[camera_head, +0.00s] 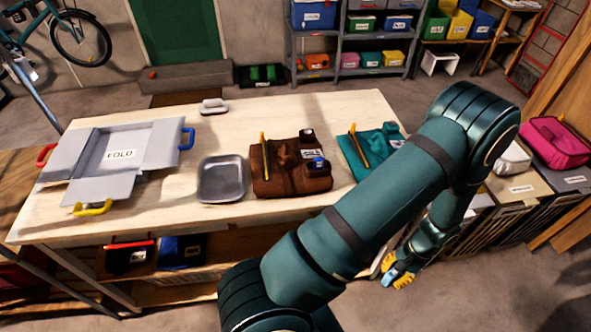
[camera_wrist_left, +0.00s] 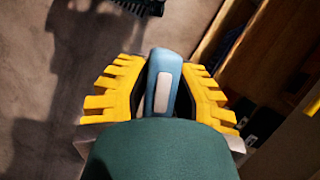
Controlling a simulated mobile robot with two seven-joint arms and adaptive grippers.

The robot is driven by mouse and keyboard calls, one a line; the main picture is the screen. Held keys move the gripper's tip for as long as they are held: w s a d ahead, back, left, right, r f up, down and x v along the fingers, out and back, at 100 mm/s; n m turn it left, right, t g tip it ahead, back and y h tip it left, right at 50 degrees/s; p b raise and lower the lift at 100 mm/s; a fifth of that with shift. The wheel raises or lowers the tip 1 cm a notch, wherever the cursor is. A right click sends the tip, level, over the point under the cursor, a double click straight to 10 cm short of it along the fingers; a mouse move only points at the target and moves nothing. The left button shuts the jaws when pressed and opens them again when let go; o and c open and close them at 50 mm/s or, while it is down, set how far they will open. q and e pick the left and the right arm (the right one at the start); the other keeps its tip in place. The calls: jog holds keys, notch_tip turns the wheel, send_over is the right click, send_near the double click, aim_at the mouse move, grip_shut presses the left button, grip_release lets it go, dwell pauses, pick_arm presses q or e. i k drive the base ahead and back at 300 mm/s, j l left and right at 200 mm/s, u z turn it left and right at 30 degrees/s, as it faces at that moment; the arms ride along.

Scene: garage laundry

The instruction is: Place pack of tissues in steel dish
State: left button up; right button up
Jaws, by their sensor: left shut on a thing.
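The steel dish (camera_head: 222,196) is a shallow grey rectangular tray on the pale tabletop, left of the brown cloth item, and looks empty. My left gripper (camera_head: 396,278) hangs beyond the table's right front edge, low over the floor and well right of the dish. In the left wrist view its yellow ridged fingers (camera_wrist_left: 162,66) are shut on a small blue item with a pale patch, which looks like the pack of tissues (camera_wrist_left: 164,90). A bit of its blue also shows in the head view (camera_head: 388,278). My right gripper is not in view.
The table (camera_head: 120,228) also bears a grey fold board (camera_head: 118,155), a brown cloth item (camera_head: 285,180), a teal cloth item (camera_head: 362,150) and a small pale item (camera_head: 214,106). Bins (camera_head: 535,190) stand at the right. Bare tabletop lies in front of the dish.

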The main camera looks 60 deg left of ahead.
aim_at(223, 181)
jog(key=k+u, duration=0.1)
jog(key=u, duration=0.3)
jog(key=k+j+u, duration=0.1)
jog(key=u, duration=0.25)
jog(key=k+j+u, duration=0.1)
jog(key=u, duration=0.3)
